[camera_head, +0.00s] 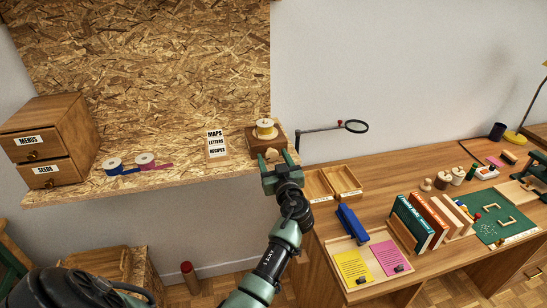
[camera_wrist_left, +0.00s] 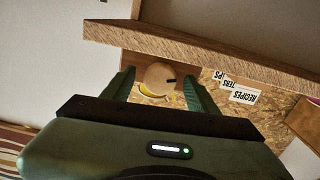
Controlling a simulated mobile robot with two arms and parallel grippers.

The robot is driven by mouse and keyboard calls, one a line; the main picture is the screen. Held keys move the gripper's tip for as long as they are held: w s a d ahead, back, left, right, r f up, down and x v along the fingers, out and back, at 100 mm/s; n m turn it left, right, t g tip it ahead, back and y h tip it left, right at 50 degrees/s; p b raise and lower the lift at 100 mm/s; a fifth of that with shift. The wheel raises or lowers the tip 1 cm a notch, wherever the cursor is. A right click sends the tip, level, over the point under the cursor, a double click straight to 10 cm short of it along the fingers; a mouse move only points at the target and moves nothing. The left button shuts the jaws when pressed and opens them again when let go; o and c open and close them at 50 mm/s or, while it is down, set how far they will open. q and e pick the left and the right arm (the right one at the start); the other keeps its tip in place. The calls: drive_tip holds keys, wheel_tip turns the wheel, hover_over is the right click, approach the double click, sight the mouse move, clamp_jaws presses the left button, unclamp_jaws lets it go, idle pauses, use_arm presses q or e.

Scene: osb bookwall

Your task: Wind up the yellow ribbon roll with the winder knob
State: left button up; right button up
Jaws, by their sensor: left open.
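The yellow ribbon roll (camera_head: 265,127) sits on a small brown wooden winder block (camera_head: 256,144) at the right end of the OSB shelf. A round pale wooden winder knob (camera_wrist_left: 156,74) with a dark mark shows in the left wrist view, with some yellow (camera_wrist_left: 147,96) beside it. My left gripper (camera_head: 280,172) is at the shelf's front right corner, in front of the winder. Its fingers (camera_wrist_left: 158,78) are open, one on each side of the knob in the wrist view. I cannot tell whether they touch it. My right gripper is not in view.
The desk holds a divided wooden tray (camera_head: 316,187) and books (camera_head: 412,220).

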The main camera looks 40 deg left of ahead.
use_arm(q)
clamp_jaws()
drive_tip(key=shift+f+m+b, duration=0.15)
drive_tip(key=shift+m+b, duration=0.55)
drive_tip(key=shift+b, duration=0.15)
drive_tip(key=shift+m+b, duration=0.55)
drive_tip(key=shift+m, duration=0.15)
drive_tip(key=shift+m+b, duration=0.5)
drive_tip(key=shift+m, duration=1.5)
